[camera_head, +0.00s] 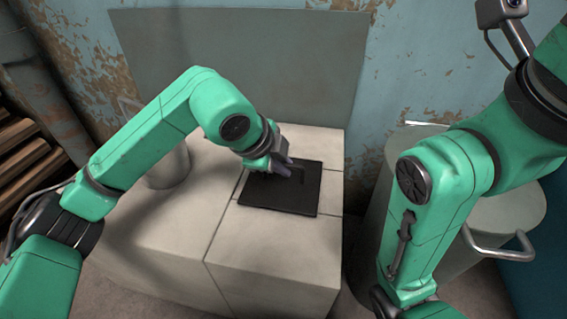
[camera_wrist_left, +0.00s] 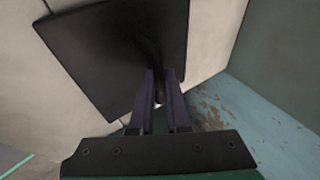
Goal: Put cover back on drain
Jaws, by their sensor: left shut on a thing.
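The cover is a dark, square, flat plate (camera_head: 285,201) on top of the pale tiled block. It also fills the upper middle of the left wrist view (camera_wrist_left: 105,45). My left gripper (camera_head: 284,170) is over the far left part of the cover. In the left wrist view its two fingers (camera_wrist_left: 160,82) are close together and shut on the cover, with the gripped part mostly hidden between them. I cannot see a drain opening; the cover and gripper hide what is beneath. I cannot tell whether the cover lies fully flush. My right gripper is out of view.
The tiled block (camera_head: 270,262) has bare top around the cover. A pale cylinder (camera_head: 168,165) stands at left, partly behind my left arm. A large metal pot with handles (camera_head: 515,205) stands at right behind my right arm. A grey panel (camera_head: 250,75) rises behind.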

